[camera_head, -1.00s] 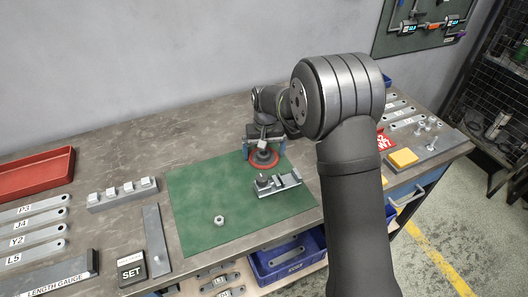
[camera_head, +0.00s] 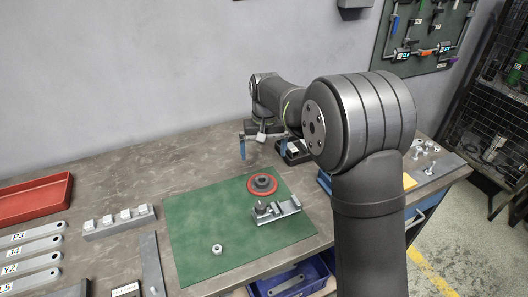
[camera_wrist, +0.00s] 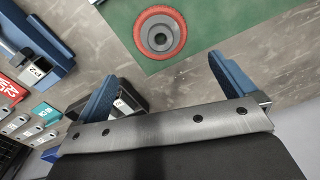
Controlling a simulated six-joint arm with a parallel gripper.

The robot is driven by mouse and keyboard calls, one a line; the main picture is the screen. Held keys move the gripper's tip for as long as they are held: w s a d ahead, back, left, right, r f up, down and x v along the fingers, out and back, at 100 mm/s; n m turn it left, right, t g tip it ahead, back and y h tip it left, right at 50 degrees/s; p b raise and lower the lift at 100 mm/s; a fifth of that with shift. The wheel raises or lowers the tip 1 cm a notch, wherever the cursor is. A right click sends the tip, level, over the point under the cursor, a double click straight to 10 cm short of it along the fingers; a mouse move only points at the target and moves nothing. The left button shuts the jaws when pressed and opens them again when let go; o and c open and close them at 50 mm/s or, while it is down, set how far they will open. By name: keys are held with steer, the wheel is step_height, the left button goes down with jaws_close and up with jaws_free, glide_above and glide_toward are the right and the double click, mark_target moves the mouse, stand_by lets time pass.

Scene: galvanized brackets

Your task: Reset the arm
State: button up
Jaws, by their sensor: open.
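My gripper (camera_head: 262,147) hangs above the back part of the bench, behind the green mat (camera_head: 195,215). Its two blue fingers are spread wide with nothing between them. In the wrist view my gripper (camera_wrist: 168,90) also shows open and empty. A dark round part with a red ring (camera_head: 262,185) sits on the mat's back edge area, apart from the fingers; it also shows in the wrist view (camera_wrist: 160,34). A metal bracket fixture (camera_head: 277,211) lies on the mat in front of it. A hex nut (camera_head: 217,249) sits near the mat's front.
A dark bin (camera_head: 293,152) stands just right of my gripper. A red tray (camera_head: 35,198), a block with several white cubes (camera_head: 118,222) and labelled grey strips (camera_head: 30,250) are at left. A blue bin (camera_head: 290,283) is below the bench front. The back left bench is clear.

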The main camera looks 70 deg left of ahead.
mark_target(263, 180)
steer(key=shift+f, duration=0.1)
step_height(263, 180, down, 12)
steer(key=shift+s+f, duration=0.15)
steer(key=shift+f, duration=0.1)
step_height(263, 180, up, 3)
steer(key=shift+f, duration=0.1)
steer(key=shift+r, duration=0.55)
steer(key=shift+f, duration=0.1)
